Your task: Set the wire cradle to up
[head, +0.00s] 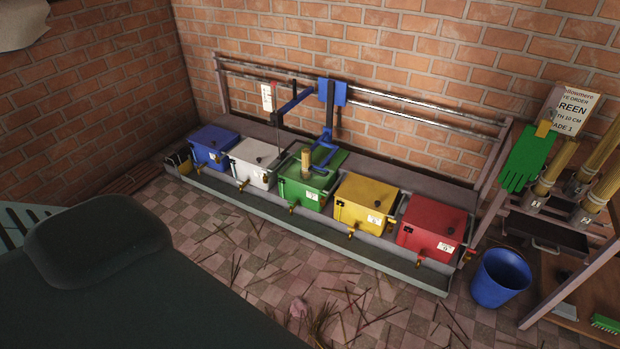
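A blue carriage (332,92) hangs on the metal rails along the brick wall. A dark upright post runs down from it to a blue bracket-like frame (323,156), which appears to be the wire cradle. The frame sits low, just above the green box (305,190); I cannot tell whether it touches the lid. A tan cylinder (306,163) stands upright on the green box at the frame's left side. A blue arm (294,102) reaches left from the carriage to a thin dark upright rod. Neither of my grippers is in view.
Blue (213,147), white (252,163), yellow (365,204) and red (432,228) boxes share the low trough (330,240). A blue bucket (500,278) and a shelf with tan bundles (551,167) stand at right. Sticks litter the tiled floor. A dark padded surface (130,285) fills the lower left.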

